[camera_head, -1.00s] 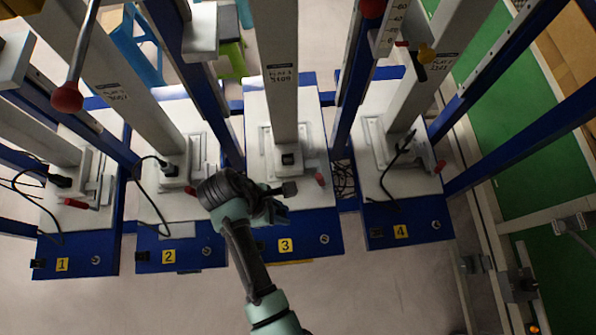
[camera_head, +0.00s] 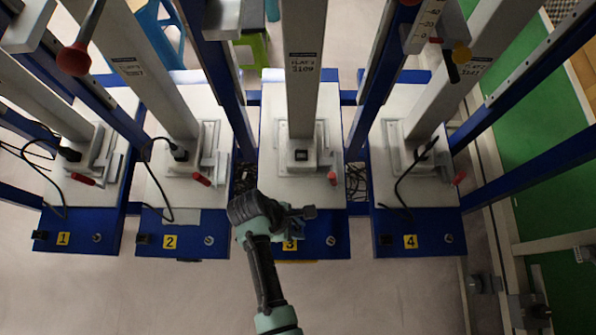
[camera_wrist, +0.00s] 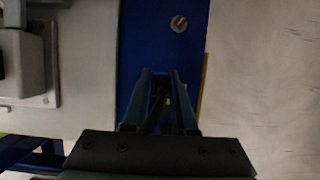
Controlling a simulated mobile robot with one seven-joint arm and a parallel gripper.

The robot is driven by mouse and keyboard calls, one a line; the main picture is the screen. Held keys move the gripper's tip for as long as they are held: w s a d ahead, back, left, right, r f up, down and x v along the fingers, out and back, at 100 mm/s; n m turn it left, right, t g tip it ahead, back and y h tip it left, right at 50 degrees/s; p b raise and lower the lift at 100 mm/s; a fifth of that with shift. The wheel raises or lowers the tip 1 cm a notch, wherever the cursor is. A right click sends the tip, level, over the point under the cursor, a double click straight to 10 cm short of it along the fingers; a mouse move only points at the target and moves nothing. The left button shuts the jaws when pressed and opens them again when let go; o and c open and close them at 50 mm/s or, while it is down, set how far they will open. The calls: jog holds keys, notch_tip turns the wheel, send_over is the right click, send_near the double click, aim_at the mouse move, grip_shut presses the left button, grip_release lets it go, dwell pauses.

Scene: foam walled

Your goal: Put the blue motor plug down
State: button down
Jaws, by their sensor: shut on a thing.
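My gripper (camera_wrist: 161,88) is over the blue front strip (camera_wrist: 145,35) of station 3. In the wrist view its fingers are closed around a dark, thin piece (camera_wrist: 158,105) with a small brass-coloured spot, which I take to be the plug. Its blue colour and full shape cannot be made out, as the fingers and shadow hide most of it. In the head view my gripper (camera_head: 291,232) partly covers the yellow number 3 label (camera_head: 290,246). I cannot tell whether the plug touches the strip. The motor socket (camera_head: 301,155) at station 3 is empty.
Stations 1 (camera_head: 64,238), 2 (camera_head: 171,242) and 4 (camera_head: 411,241) stand alongside, with black cables at their motors. Upright posts (camera_head: 306,80) rise behind. A round metal knob (camera_head: 330,241) sits right of my gripper. Bare floor (camera_head: 370,295) lies in front.

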jog(key=c, duration=0.7)
grip_release()
jog(key=shift+f, duration=0.15)
jog(key=p+v, duration=0.4)
jog(key=v, duration=0.8)
